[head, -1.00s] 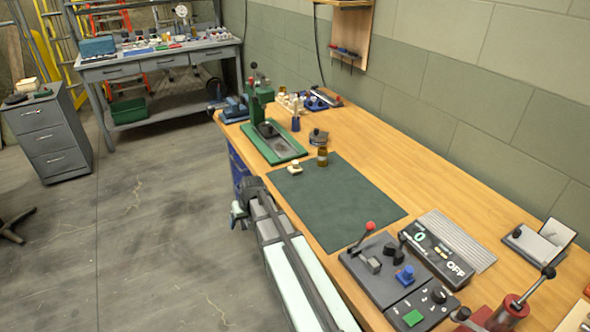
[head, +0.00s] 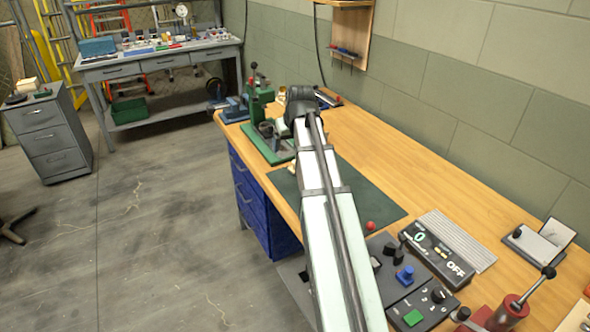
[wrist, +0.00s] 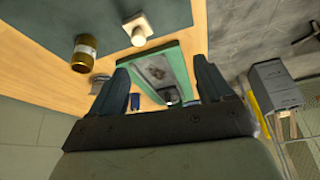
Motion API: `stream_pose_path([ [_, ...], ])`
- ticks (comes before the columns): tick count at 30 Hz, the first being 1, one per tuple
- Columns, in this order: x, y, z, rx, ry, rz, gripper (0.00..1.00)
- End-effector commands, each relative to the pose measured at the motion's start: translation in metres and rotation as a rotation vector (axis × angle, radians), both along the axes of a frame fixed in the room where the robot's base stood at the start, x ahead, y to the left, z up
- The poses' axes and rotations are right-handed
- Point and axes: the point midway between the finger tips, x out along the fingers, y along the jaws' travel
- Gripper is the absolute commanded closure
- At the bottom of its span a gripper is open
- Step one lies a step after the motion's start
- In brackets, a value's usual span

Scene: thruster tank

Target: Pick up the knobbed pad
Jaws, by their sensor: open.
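A small pale square pad with a round knob on top, which looks like the knobbed pad (wrist: 138,29), lies at the edge of the dark green mat (wrist: 60,25) in the wrist view. In the head view the pad (head: 292,170) shows only partly, beside my arm. My gripper (wrist: 161,75) is open and empty, its two dark fingers wide apart. In the wrist view the pad is above the fingers, apart from them. The green base of a hand press (wrist: 178,62) shows between the fingers. In the head view my arm hides the gripper.
A brown bottle (wrist: 86,46) stands near the pad. A grey item (wrist: 99,80) shows beside one finger. The control panel (head: 438,250) and a red lever device (head: 510,312) are on the near bench.

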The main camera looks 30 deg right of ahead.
Motion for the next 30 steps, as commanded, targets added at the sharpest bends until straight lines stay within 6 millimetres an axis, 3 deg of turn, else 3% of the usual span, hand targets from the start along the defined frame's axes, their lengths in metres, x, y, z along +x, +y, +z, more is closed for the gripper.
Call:
stream_pose_path([
  [3,-0.017,-0.016,0.011,-0.012,0.023,-0.021,0.2],
  [8,-0.02,-0.021,0.008,-0.015,0.034,-0.028,0.2],
  [21,0.003,-0.026,-0.048,-0.014,0.035,-0.028,0.2],
  [30,0.01,-0.027,-0.066,-0.015,0.033,-0.028,0.2],
])
